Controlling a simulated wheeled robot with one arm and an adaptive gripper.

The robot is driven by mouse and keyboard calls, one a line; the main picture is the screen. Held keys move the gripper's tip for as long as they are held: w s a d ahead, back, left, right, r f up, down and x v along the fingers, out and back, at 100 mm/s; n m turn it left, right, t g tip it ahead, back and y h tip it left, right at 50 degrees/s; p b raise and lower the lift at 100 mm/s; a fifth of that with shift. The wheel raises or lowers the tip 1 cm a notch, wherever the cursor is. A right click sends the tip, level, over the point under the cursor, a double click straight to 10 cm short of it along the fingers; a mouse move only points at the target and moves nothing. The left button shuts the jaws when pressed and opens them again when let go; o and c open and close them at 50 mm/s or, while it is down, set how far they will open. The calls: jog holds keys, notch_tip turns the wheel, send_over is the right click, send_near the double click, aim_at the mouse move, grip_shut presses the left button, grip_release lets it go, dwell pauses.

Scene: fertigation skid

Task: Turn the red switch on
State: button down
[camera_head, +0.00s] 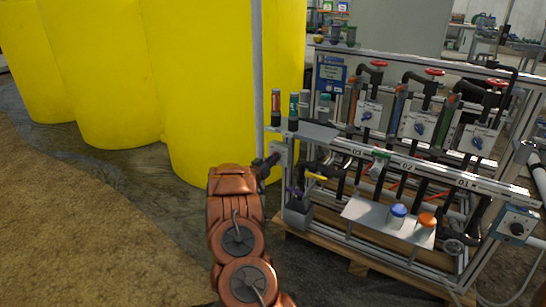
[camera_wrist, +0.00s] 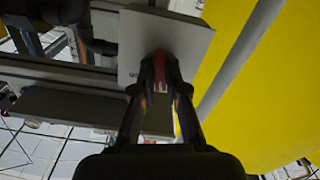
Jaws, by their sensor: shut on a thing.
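The red switch (camera_wrist: 161,70) sits on a pale grey plate (camera_wrist: 188,38) in the wrist view, and only part of it shows between my fingers. My gripper (camera_wrist: 160,82) is shut on the switch, with one dark finger on each side. In the head view my gripper (camera_head: 274,159) is at the left end of the skid, beside the pale post. There the switch is hidden, and its on or off position cannot be read in either view.
Large yellow tanks (camera_head: 205,90) stand close on the left and behind. The skid (camera_head: 420,165) carries blue-knob panels, red-handled valves and pipes to the right. A shelf (camera_head: 365,215) holds a blue-capped and an orange-capped container. Open floor (camera_head: 90,220) lies to the left.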

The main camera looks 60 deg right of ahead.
jog(key=shift+m+b, duration=1.6)
jog(key=shift+m, duration=4.3)
jog(key=c, duration=1.2)
grip_release()
jog(key=shift+a, duration=0.15)
jog(key=a, duration=1.1)
jog(key=shift+s+a, duration=0.3)
jog(key=shift+a, duration=0.05)
